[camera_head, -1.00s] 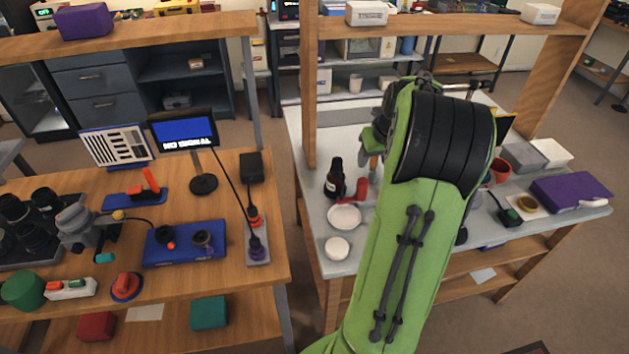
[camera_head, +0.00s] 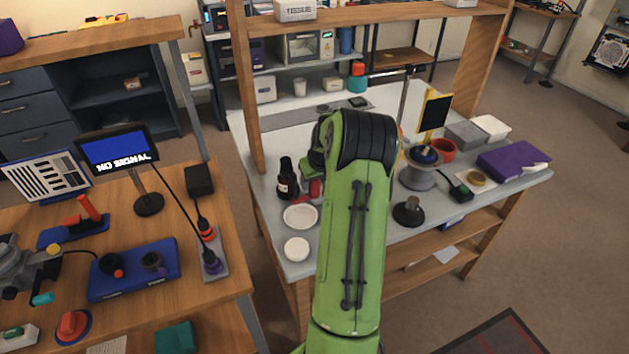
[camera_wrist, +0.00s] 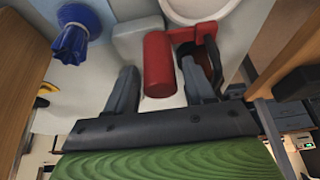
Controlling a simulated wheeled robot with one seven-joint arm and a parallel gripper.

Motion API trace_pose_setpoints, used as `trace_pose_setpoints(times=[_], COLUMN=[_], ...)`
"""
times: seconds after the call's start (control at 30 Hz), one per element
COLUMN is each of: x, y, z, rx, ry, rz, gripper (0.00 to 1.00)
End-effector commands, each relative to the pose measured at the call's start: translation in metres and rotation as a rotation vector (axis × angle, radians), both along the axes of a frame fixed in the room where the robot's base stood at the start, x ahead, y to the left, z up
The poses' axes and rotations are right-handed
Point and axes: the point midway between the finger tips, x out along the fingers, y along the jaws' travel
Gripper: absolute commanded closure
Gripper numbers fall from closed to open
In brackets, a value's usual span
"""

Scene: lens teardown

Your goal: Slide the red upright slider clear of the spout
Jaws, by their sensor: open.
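A red upright cylinder (camera_wrist: 158,65), which looks like the slider, stands between the two fingers of my gripper (camera_wrist: 159,72) in the wrist view. The fingers are open, one on each side of it, with a gap visible at both sides. A red part with a dark loop-shaped piece (camera_wrist: 208,50) is just right of the cylinder; I cannot tell whether it is the spout. In the head view a red piece (camera_head: 315,188) shows beside the dark bottle (camera_head: 287,180), partly hidden by my green arm. My gripper is hidden there.
In the head view, two white dishes (camera_head: 300,216) lie near the grey bench's front edge. A wooden post (camera_head: 250,100) stands behind the bottle. A grey spool-shaped stand (camera_head: 420,172) is right of my arm.

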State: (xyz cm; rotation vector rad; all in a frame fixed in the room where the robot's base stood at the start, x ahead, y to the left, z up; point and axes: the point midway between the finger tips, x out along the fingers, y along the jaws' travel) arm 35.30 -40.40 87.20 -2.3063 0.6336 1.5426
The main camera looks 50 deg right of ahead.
Motion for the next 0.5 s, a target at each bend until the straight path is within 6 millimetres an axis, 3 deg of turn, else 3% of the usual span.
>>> trace_pose_setpoints(times=[0.13, 0.4, 0.5], x=[0.0001, 0.0000, 0.0000], y=[0.0001, 0.0001, 0.0001], z=[0.0009, 0.0012, 0.0013], rx=[-0.001, -0.001, -0.001], ry=[-0.001, -0.001, -0.001], rz=[0.000, 0.000, 0.000], gripper=[0.48, 0.90, 1.00])
